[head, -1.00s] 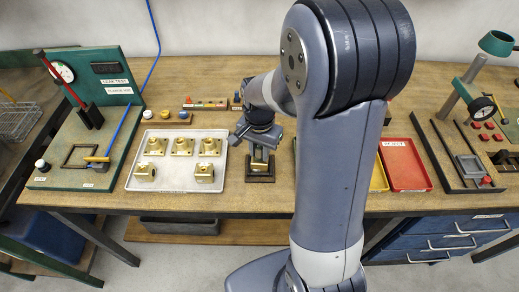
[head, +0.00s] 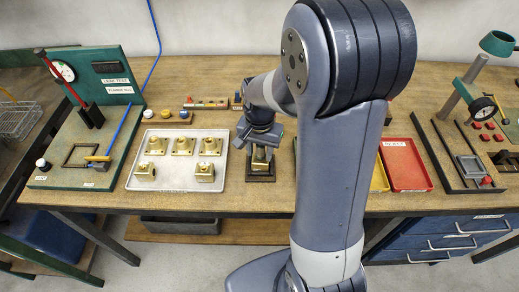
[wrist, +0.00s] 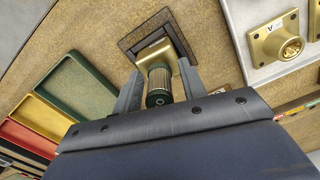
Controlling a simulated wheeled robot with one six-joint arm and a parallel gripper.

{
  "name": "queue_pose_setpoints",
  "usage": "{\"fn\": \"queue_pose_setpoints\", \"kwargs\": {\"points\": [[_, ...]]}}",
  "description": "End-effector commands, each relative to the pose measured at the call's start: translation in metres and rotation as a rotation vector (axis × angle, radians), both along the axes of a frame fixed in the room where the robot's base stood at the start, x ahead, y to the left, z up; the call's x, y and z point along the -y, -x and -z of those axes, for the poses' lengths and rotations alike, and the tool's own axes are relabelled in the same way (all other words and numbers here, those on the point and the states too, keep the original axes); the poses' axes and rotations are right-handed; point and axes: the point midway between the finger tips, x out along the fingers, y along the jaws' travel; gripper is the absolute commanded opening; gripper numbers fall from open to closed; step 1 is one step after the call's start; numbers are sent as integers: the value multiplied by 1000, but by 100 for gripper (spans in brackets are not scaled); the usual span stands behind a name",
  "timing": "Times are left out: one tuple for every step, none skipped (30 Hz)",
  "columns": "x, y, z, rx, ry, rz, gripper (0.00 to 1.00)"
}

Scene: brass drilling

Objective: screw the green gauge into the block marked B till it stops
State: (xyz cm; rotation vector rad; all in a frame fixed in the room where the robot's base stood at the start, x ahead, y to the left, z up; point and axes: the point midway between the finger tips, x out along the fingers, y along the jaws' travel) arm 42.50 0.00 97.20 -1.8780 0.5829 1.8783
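The green gauge (wrist: 158,86) stands end-on to the wrist camera, between the two fingers of my gripper (wrist: 160,78). Its far end meets a brass block (wrist: 152,54) seated in a dark square fixture (wrist: 133,38). How deep the gauge sits in the block is hidden. The fingers flank the gauge closely; whether they press on it is unclear. In the head view my gripper (head: 258,140) is right over the block (head: 260,160) in its fixture (head: 260,178). No letter is legible on this block.
A pale tray (head: 178,187) left of the fixture holds several brass blocks; one in the wrist view (wrist: 273,42) is marked A. A red tray (head: 404,165) and a yellow tray (head: 379,179) lie to the right. The green leak test stand (head: 115,75) is farther left.

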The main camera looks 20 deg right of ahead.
Motion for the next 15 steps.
{"fn": "queue_pose_setpoints", "kwargs": {"points": [[0, 0, 0, 0, 0, -51, 40], [0, 0, 0, 0, 0, -86, 40], [0, 0, 0, 0, 0, -133, 40], [0, 1, 0, 0, 0, -167, 40], [1, 1, 0, 0, 0, -201, 40], [1, 1, 0, 0, 0, -247, 40], [1, 1, 0, 0, 0, -281, 40], [1, 1, 0, 0, 0, -316, 40], [1, 1, 0, 0, 0, -360, 40], [1, 1, 0, 0, 0, -395, 40], [1, 1, 0, 0, 0, -429, 40], [1, 1, 0, 0, 0, -475, 40], [1, 2, 0, 0, 0, -509, 40], [1, 2, 0, 0, 0, -543, 40], [1, 2, 0, 0, 0, -589, 40]]}}
